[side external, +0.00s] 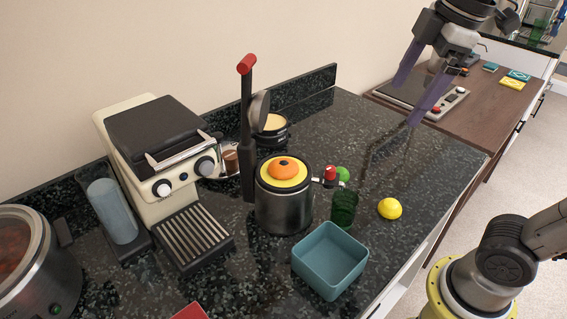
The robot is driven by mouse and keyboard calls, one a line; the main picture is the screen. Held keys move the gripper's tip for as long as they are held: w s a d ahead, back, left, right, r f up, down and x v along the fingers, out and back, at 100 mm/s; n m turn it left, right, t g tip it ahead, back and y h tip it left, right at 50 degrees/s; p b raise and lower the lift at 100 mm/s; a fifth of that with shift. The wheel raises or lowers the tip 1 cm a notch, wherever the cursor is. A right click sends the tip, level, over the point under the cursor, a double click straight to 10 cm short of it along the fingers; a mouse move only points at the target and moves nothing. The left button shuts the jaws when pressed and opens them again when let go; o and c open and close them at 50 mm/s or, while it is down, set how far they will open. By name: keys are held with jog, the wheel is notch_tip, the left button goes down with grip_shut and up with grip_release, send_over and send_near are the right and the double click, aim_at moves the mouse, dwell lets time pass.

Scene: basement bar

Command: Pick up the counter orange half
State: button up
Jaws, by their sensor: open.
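A round orange piece (284,168), which looks like the orange half, sits on a yellow disc on top of a metal cylinder (284,207) in the middle of the counter. Whether it is a cut half I cannot tell. My gripper (406,103) is at the upper right, with its two purple fingers spread and pointing down. It is open and empty, well to the right of the orange piece and above the counter's far right part.
A teal square bin (330,262), a green glass (344,209), a lemon (389,208) and a lime (342,174) stand near the cylinder. A tall red-tipped lever (246,120) rises behind it. An espresso machine (160,140) is left. The counter's far right is clear.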

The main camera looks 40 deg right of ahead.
jog(key=w+a+r+n+g, duration=0.1)
jog(key=w+a+r+n, duration=0.2)
jog(key=w, duration=0.3)
jog(key=n+g, duration=0.2)
jog(key=n, duration=0.1)
send_over(283, 157)
notch_tip(283, 157, down, 12)
jog(key=shift+d+f, duration=0.1)
jog(key=shift+f, duration=3.35)
jog(key=shift+c, duration=0.3)
jog(key=c, duration=1.4)
jog(key=shift+r, duration=0.1)
